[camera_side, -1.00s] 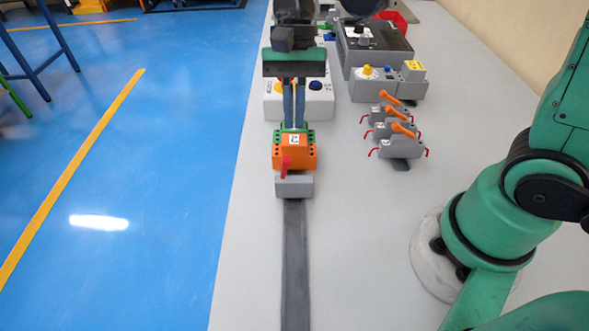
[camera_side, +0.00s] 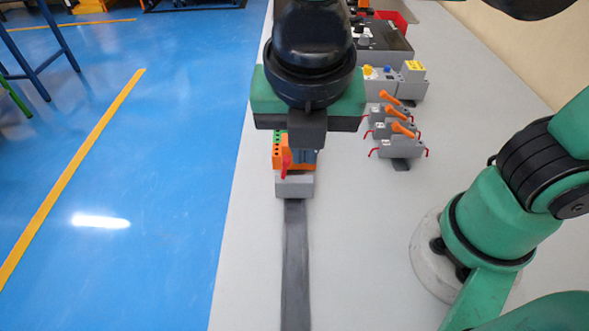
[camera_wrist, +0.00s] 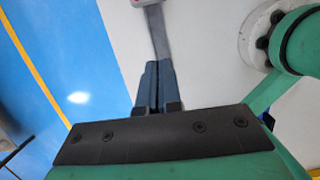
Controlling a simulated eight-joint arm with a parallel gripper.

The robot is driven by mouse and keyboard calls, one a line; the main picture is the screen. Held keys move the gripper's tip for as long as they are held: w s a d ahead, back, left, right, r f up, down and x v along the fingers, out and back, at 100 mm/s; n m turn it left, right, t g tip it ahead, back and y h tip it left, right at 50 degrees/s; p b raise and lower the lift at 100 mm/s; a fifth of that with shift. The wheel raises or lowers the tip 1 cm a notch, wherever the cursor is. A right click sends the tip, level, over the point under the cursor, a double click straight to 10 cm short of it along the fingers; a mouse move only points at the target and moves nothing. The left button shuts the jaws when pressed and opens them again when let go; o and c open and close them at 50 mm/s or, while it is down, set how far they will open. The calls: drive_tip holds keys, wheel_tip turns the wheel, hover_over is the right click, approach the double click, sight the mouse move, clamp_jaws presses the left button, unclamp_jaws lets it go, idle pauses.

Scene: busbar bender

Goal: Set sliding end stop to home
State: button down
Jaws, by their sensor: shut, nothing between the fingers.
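The sliding end stop seems to be the grey block (camera_side: 294,187) on the dark rail (camera_side: 295,265), just in front of an orange terminal block (camera_side: 281,155) with a red lever. My gripper (camera_side: 303,157) hangs over that stack in the side view, and its dark blue fingers cover the right part of the orange block. In the wrist view the fingers (camera_wrist: 152,65) are pressed together, empty, over the rail (camera_wrist: 158,32). A pale grey piece shows only in part at the top edge there. I cannot tell the exact height of the fingertips.
Grey clamps with orange levers (camera_side: 400,130) stand to the right of the rail. Grey control boxes (camera_side: 385,40) and a red bin are further back. The bare rail and table in front are clear. The table's left edge drops to the blue floor (camera_side: 130,180).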

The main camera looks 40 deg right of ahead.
sight(294, 187)
drive_tip(key=x, duration=0.9)
drive_tip(key=a+x, duration=0.1)
drive_tip(key=x, duration=0.4)
drive_tip(key=shift+s+d+f, duration=0.1)
drive_tip(key=shift+s+f, duration=0.25)
drive_tip(key=shift+f, duration=0.05)
drive_tip(key=shift+w+d+f, duration=0.2)
drive_tip(key=shift+w+d, duration=0.85)
drive_tip(key=shift+d, duration=0.05)
drive_tip(key=shift+w+d, duration=0.35)
drive_tip(key=shift+w+d, duration=1.9)
